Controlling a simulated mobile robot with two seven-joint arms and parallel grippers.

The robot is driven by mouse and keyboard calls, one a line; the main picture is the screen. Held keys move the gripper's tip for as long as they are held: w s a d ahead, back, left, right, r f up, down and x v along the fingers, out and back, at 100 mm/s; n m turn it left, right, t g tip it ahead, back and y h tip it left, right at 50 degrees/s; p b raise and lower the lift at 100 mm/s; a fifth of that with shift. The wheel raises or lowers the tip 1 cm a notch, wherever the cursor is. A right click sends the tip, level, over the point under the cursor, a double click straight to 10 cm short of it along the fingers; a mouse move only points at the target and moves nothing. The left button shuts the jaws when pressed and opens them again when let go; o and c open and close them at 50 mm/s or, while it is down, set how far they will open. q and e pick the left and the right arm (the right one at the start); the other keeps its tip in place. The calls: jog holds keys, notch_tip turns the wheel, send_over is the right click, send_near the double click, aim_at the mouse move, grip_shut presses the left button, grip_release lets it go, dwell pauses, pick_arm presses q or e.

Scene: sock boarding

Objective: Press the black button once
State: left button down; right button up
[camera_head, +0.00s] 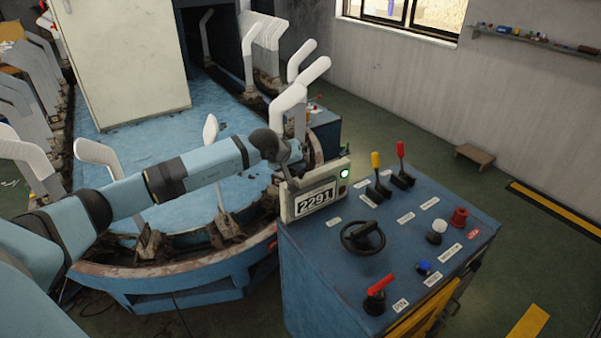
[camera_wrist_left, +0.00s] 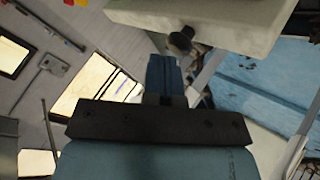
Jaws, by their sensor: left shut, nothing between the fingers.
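The pale counter box (camera_head: 330,180) with the display reading 2291 stands on the back left corner of the blue console. A small black button (camera_wrist_left: 180,42) sticks out from the pale box (camera_wrist_left: 240,25) in the left wrist view. In the head view I cannot clearly make the button out. My left gripper (camera_head: 290,152) is at the box's left side, partly hidden by it. In the wrist view its blue fingers (camera_wrist_left: 163,68) are shut and empty, with the tips close to the button. I cannot tell whether they touch. My right gripper is not in view.
The blue console (camera_head: 310,265) carries a black handwheel (camera_head: 363,237), red and yellow levers (camera_head: 376,160), and several knobs. The blue round machine (camera_head: 190,280) with white sock forms (camera_head: 287,104) stands beneath and behind my left arm.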

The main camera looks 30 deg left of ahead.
pick_arm(q)
jog(key=shift+f+b, duration=0.35)
jog(key=shift+f, duration=0.1)
jog(key=shift+r, duration=0.15)
dwell(0.4)
jog(key=shift+r+p, duration=0.3)
jog(key=shift+r, duration=0.6)
jog(key=shift+r+p, duration=0.85)
jog(key=shift+r, duration=1.7)
